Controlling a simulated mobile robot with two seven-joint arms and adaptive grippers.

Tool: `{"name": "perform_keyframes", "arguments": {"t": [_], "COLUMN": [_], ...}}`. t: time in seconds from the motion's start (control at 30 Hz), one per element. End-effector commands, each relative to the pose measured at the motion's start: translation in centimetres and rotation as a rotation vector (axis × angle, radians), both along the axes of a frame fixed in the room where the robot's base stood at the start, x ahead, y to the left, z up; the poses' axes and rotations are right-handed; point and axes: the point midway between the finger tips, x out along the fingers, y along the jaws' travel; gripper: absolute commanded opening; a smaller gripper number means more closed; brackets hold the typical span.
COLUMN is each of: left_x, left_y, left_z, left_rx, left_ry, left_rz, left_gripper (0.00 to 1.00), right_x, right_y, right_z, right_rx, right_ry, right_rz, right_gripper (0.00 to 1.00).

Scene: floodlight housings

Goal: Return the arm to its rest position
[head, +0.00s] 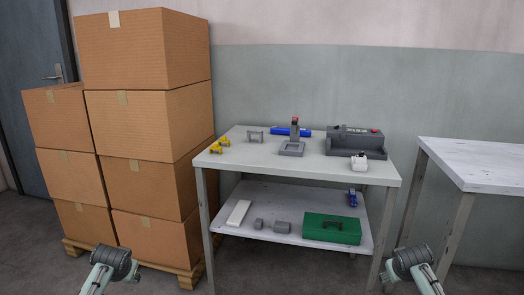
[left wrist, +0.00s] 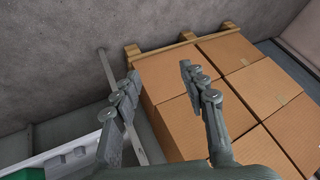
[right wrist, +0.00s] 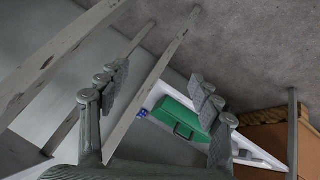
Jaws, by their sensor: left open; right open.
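My left gripper (left wrist: 157,76) is open and empty in the left wrist view, with its two fingers apart. Stacked cardboard boxes and floor show beyond its fingertips. My right gripper (right wrist: 158,76) is open and empty in the right wrist view. Table legs and a shelf with a green toolbox show beyond its fingers. I cannot make out the fingers there.
A workbench (head: 212,161) holds a grey machine (head: 346,141), a blue item (head: 304,132) and yellow parts (head: 216,147). Its lower shelf (head: 278,211) carries a green toolbox (head: 331,229). Cardboard boxes (head: 140,120) stand left on a pallet. A second table (head: 480,162) stands right.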

Motion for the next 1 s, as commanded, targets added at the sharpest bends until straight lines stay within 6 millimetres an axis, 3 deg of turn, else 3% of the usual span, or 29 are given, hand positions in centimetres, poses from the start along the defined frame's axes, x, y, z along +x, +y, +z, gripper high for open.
{"name": "perform_keyframes", "arguments": {"t": [0.03,0.17,0.3,0.5,0.6,0.73,1.0], "left_x": [-1.9,-7.3,-15.6,-27.7,-31.7,-34.3,-34.7], "left_y": [-0.9,-3.3,-6.4,-10.0,-11.0,-11.6,-11.7], "left_z": [-1.9,-6.2,-10.9,-14.4,-14.8,-14.9,-14.9], "left_rx": [-0.008,-0.035,-0.079,-0.143,-0.164,-0.178,-0.180], "left_ry": [0.024,0.079,0.156,0.257,0.289,0.311,0.315], "left_rz": [-0.011,-0.038,-0.065,-0.081,-0.080,-0.078,-0.077], "left_gripper": [0.43,0.43,0.43,0.43,0.43,0.43,0.43], "right_x": [-1.9,-7.3,-15.6,-27.6,-31.6,-34.3,-34.7], "right_y": [0.9,3.3,6.4,9.9,10.9,11.5,11.6], "right_z": [-1.9,-6.2,-10.9,-14.4,-14.8,-14.9,-14.9], "right_rx": [0.008,0.035,0.078,0.142,0.164,0.178,0.180], "right_ry": [0.023,0.078,0.154,0.254,0.287,0.309,0.312], "right_rz": [0.011,0.037,0.063,0.078,0.078,0.076,0.075], "right_gripper": [0.65,0.65,0.65,0.65,0.65,0.65,0.65]}}
